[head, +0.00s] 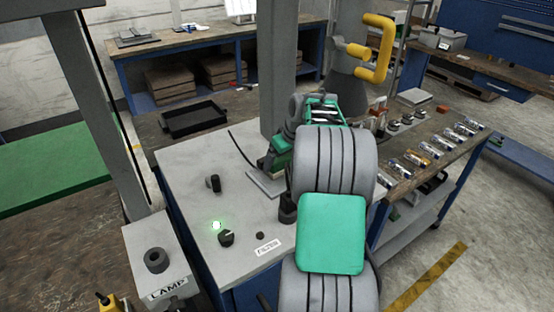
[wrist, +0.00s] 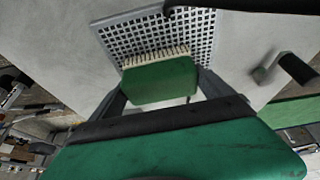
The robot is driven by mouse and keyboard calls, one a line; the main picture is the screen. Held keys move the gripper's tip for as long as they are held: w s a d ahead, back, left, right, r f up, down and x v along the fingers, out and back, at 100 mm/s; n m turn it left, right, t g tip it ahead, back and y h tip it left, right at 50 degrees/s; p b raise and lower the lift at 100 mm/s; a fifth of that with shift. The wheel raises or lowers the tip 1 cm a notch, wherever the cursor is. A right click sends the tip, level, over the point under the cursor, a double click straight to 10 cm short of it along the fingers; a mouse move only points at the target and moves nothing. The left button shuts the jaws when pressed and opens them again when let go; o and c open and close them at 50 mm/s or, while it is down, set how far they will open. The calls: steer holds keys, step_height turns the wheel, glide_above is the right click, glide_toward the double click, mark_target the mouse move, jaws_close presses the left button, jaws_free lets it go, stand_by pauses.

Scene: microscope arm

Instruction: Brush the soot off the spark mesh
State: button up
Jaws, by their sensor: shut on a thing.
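My gripper (wrist: 162,88) is shut on a brush with a green block (wrist: 160,82) and a row of pale bristles. The spark mesh (wrist: 135,32), a light grey plate with a grid of square holes, lies just ahead of the brush in the wrist view. The bristle tips overlap the mesh's near part; I cannot tell whether they touch it. Soot cannot be told apart from the dark holes. In the head view my arm hides most of the gripper and brush; a corner of the grey plate (head: 262,184) shows beside it on the white-topped cabinet (head: 190,160).
A black cable (head: 240,148) arches near the plate. A LAMP pedestal (head: 157,262) stands front left. A cart (head: 436,148) with several cylinders is at right.

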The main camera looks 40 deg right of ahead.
steer(key=shift+d+r, duration=0.15)
steer(key=shift+d, duration=0.15)
steer(key=shift+a+b, duration=0.2)
steer(key=shift+b, duration=0.2)
steer(key=shift+s+a, duration=0.2)
steer(key=shift+a, duration=0.25)
steer(key=shift+w+a, duration=0.15)
steer(key=shift+a, duration=0.1)
steer(key=shift+a+f+b, duration=0.25)
steer(key=shift+a+b, duration=0.3)
steer(key=shift+a, duration=0.7)
step_height(320, 180, up, 5)
steer(key=p, duration=0.3)
steer(key=shift+r+p, duration=0.1)
steer(key=shift+p, duration=0.2)
